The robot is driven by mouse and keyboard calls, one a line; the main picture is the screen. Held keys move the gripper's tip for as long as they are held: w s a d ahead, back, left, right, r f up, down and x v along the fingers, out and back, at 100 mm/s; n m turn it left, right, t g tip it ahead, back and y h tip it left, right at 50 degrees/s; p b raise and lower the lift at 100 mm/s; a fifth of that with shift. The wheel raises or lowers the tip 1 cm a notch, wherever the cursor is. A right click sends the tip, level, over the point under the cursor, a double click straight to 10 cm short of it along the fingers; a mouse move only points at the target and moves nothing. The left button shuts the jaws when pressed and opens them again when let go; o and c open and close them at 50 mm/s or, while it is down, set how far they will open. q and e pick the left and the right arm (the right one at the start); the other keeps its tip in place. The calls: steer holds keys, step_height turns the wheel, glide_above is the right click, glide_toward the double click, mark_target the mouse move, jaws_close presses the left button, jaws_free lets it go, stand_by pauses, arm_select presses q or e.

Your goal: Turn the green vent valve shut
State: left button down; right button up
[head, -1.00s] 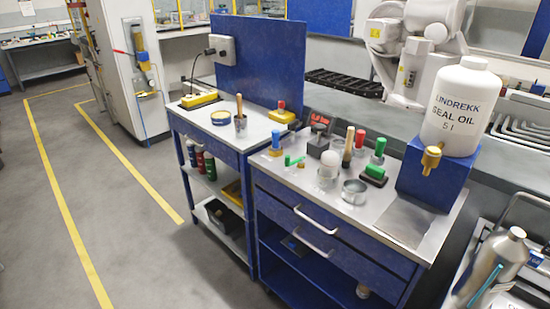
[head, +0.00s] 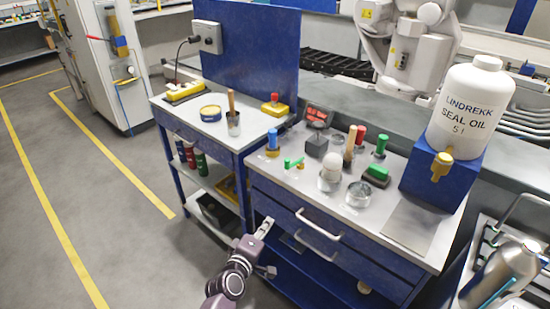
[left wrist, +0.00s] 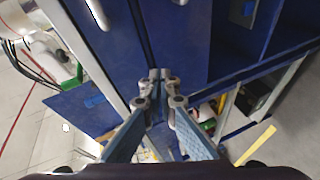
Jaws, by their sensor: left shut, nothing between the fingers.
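Several green parts are on the steel top of the right-hand blue drawer cart (head: 400,230): a small green lever handle (head: 294,163) at the left front, an upright green knob (head: 381,142) at the back, and a green-topped dark block (head: 376,174). I cannot tell from the pictures which one is the vent valve. My left gripper (head: 264,228) is low in front of the carts, below the cart top and apart from all green parts. In the left wrist view its fingers (left wrist: 161,76) meet, empty, before blue cart panels. My right gripper is not in view.
A blue-capped post (head: 272,140), a red knob (head: 360,134), a wooden handle (head: 350,142) and a metal ring (head: 358,194) crowd the cart top. A white oil bottle (head: 471,108) stands on a blue block at right. Drawer handles (head: 318,225) stick out. Floor at left is clear.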

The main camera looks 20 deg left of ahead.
arm_select(q)
steer(key=w+a+r+n+t+y, duration=0.1)
steer(key=a+r+n+t, duration=0.1)
steer(key=r, duration=0.6)
steer(key=w+a+r+n+t, duration=0.1)
steer(key=a+r+n, duration=0.1)
steer(key=r, duration=0.5)
steer(key=w+d, duration=0.1)
steer(key=w, duration=0.2)
steer(key=w+d+p, duration=0.1)
steer(key=w, duration=0.2)
steer(key=w+d+p, duration=0.1)
steer(key=w, duration=0.2)
steer(key=shift+s+d, duration=0.15)
steer(key=shift+d, duration=0.3)
